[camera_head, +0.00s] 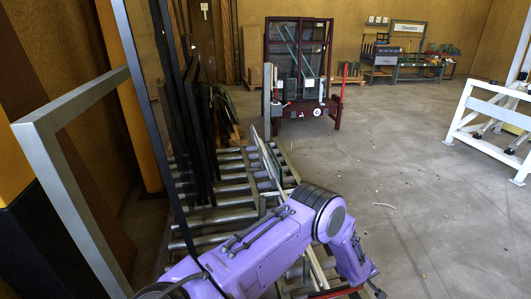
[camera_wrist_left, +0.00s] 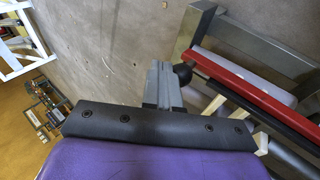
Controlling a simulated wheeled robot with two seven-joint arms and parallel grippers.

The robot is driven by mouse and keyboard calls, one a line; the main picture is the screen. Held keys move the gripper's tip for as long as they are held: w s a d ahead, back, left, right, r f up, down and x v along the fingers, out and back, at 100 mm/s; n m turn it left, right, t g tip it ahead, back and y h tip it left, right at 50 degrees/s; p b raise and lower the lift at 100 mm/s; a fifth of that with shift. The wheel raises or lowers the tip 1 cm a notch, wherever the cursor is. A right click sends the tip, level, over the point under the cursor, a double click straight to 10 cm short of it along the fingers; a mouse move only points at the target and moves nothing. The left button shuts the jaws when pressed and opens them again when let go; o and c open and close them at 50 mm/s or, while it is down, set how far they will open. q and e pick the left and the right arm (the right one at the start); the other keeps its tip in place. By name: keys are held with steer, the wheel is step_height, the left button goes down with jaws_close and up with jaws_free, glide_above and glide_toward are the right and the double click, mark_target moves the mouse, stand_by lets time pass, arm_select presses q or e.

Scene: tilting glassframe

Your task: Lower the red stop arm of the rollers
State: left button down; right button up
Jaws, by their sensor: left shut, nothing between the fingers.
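The red stop arm (camera_wrist_left: 240,85) is a long red bar in the left wrist view, running diagonally beside a grey metal frame. A short piece of the red bar (camera_head: 335,292) shows at the bottom edge of the head view. A round black knob (camera_wrist_left: 183,73) sits near the bar's end. My left gripper (camera_wrist_left: 161,84) has its grey fingers shut and empty, just beside the knob; whether they touch it I cannot tell. My purple left arm covers part of the rollers (camera_head: 230,190) in the head view. My right gripper is not in view.
Dark glass frames (camera_head: 180,110) and a grey metal frame (camera_head: 65,165) stand at the left. A dark red glass rack (camera_head: 300,75) stands at the back. A white frame (camera_head: 485,115) is at the right. The concrete floor (camera_head: 430,200) between is mostly clear.

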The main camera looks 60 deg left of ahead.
arm_select(q)
steer(key=shift+f, duration=0.15)
stand_by(0.3)
step_height(320, 180, up, 14)
steer(key=d+p, duration=0.2)
steer(key=p, duration=0.3)
steer(key=shift+s+d+p, duration=0.25)
steer(key=shift+d+p, duration=0.15)
steer(key=shift+f, duration=0.1)
